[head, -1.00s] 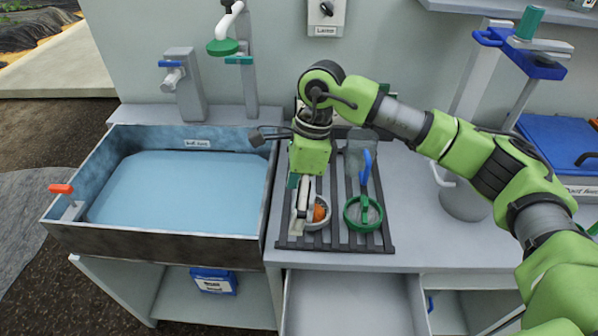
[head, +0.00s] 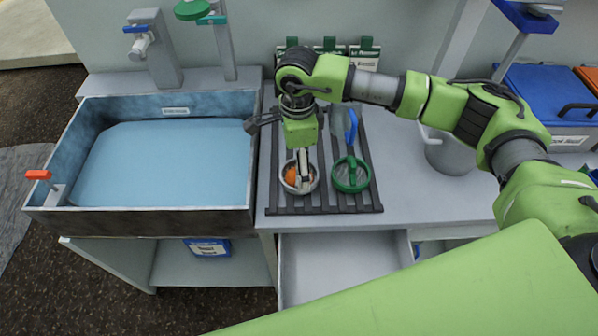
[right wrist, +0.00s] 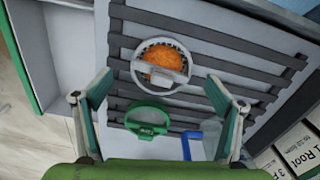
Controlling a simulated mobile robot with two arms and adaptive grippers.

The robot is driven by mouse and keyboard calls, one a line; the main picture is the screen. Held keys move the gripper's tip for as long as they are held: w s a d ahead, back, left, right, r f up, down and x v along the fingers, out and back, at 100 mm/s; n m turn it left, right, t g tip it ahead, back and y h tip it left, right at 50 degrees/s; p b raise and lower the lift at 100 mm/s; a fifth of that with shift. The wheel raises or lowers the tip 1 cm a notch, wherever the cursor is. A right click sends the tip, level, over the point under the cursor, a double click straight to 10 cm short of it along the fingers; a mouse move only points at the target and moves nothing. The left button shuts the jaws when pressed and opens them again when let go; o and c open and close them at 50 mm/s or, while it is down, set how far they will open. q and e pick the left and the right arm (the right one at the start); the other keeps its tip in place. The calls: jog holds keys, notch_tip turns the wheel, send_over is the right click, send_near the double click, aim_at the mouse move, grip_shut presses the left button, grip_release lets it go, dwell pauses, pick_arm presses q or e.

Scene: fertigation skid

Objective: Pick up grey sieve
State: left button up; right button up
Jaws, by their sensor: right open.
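The grey sieve (head: 290,188) is a round pale ring with orange contents, lying on the dark slatted rack (head: 375,208) on the counter. In the right wrist view the grey sieve (right wrist: 139,72) is ahead of the fingers, above the middle of the picture. My right gripper (head: 303,178) points down over it, and in the head view its finger hides part of the ring. In the right wrist view my right gripper (right wrist: 158,102) has its fingers wide apart with nothing between the tips. Contact with the sieve is not visible. My left gripper is not in view.
A water-filled sink (head: 170,160) is at the left. A grey pot (head: 449,155) stands at the right. An open drawer (head: 340,265) is below the counter.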

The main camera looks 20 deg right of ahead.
jog(key=f, duration=0.2)
jog(key=f+p, duration=0.1)
jog(key=f, duration=0.1)
jog(key=shift+w+d+f, duration=0.1)
jog(key=shift+d, duration=0.1)
jog(key=c, duration=1.2)
